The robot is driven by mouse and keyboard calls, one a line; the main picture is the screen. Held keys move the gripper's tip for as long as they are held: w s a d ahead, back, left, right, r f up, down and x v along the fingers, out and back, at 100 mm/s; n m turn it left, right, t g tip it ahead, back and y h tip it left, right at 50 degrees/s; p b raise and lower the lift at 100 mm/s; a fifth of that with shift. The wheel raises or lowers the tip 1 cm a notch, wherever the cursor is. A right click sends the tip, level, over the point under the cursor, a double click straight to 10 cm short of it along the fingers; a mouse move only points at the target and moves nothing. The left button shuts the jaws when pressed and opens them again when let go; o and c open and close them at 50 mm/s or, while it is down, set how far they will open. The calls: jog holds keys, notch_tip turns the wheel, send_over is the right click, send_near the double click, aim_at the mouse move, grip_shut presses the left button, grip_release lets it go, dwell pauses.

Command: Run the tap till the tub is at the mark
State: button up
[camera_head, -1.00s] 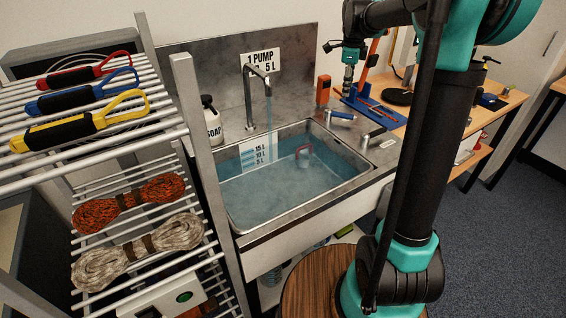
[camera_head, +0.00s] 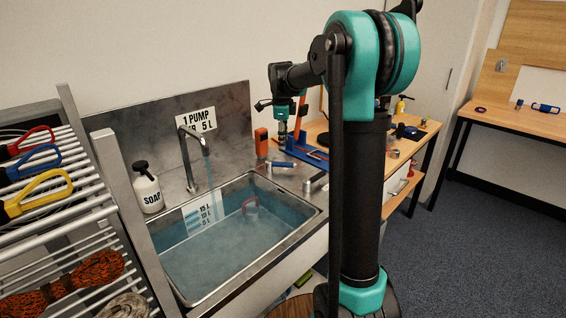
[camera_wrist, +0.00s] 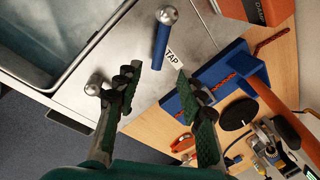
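The metal tap spout (camera_head: 191,150) stands over the tub (camera_head: 296,218), a steel basin. A stream of water (camera_head: 206,160) falls from it into the cloudy water (camera_head: 215,255). A white scale plate (camera_head: 203,213) with litre lines is on the tub's back wall; I cannot read the level exactly against it. The blue tap lever (camera_head: 283,164) lies on the rim's right side; in the wrist view the lever (camera_wrist: 160,45) has a TAP label (camera_wrist: 173,58). My gripper (camera_wrist: 157,82) is open and empty, over the counter near the lever, not touching it. In the head view my gripper (camera_head: 282,138) is partly hidden.
A soap bottle (camera_head: 147,188) stands left of the spout. A metal knob lever (camera_head: 316,182) is at the counter's right. An orange box (camera_head: 261,143) and blue rig (camera_head: 303,148) stand behind. A rack (camera_head: 112,170) stands left.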

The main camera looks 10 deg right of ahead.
aim_at(281, 166)
jog(key=f, duration=0.3)
jog(key=w+f, duration=0.1)
jog(key=f, duration=0.3)
jog(key=w+f, duration=0.1)
jog(key=f, duration=0.2)
jog(key=shift+d+f, duration=0.35)
grip_shut()
